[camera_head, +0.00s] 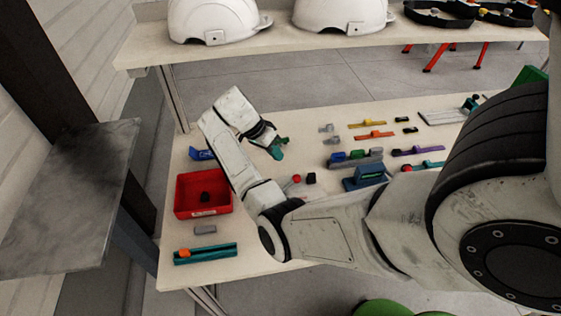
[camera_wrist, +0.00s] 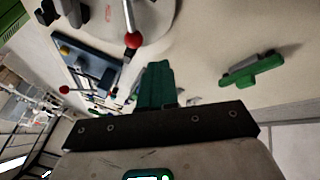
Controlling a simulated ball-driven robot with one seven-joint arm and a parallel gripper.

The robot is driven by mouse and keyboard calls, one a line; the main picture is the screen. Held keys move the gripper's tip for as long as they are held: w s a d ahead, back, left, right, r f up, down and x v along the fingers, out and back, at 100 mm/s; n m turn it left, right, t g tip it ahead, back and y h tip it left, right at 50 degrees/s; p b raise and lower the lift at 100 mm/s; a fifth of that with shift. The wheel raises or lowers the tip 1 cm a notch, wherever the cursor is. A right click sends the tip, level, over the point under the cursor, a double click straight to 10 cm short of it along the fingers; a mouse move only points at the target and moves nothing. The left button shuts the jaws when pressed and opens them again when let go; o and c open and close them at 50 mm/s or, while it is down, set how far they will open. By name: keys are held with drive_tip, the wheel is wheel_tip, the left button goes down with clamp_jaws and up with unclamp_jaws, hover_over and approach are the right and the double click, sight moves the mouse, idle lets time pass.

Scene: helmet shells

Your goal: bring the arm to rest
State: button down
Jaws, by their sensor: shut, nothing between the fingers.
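My white arm reaches over the pale workbench (camera_head: 330,112), bent with its wrist raised. My gripper (camera_head: 278,150) has teal fingers and hangs above the bench, apart from the parts lying on it. In the wrist view my gripper (camera_wrist: 156,84) shows its teal fingers closed together with nothing between them. A green part (camera_wrist: 252,70) lies on the surface to the right of the fingers there.
A red bin (camera_head: 183,205) with a dark piece inside stands at the bench's left. A teal rail with an orange piece (camera_head: 207,254) lies in front. Several coloured parts (camera_head: 375,134) lie right of my gripper. White helmet shells (camera_head: 208,20) stand on the rear shelf.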

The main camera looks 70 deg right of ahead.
drive_tip(key=d+p+v, duration=0.1)
drive_tip(key=v, duration=0.5)
drive_tip(key=shift+w+a+r, duration=0.15)
drive_tip(key=shift+w+a, duration=0.25)
drive_tip(key=shift+w, duration=0.1)
drive_tip(key=w+a+f+n+t+h, duration=0.1)
drive_tip(key=a+f+n+t, duration=0.2)
drive_tip(key=a+n, duration=0.4)
drive_tip(key=w+a+f+n+t+h, duration=0.1)
drive_tip(key=a+f+n+t, duration=0.2)
drive_tip(key=a+n, duration=0.35)
drive_tip(key=s+a+r+n+t+y, duration=0.1)
drive_tip(key=s+a+n+t+y, duration=0.1)
drive_tip(key=a+n, duration=0.5)
drive_tip(key=s+a+r+n+t+y, duration=0.1)
drive_tip(key=s+a+n+t+y, duration=0.15)
drive_tip(key=a, duration=0.85)
drive_tip(key=s+f+g, duration=0.1)
drive_tip(key=s+f, duration=0.1)
drive_tip(key=s, duration=0.1)
drive_tip(key=s+d+f+g, duration=0.1)
drive_tip(key=s+f, duration=0.1)
drive_tip(key=s, duration=0.1)
drive_tip(key=s+f+g, duration=0.2)
drive_tip(key=s+f, duration=0.1)
drive_tip(key=shift+s+d+h+b, duration=0.2)
drive_tip(key=shift+s+h+b, duration=0.15)
drive_tip(key=shift+b, duration=0.05)
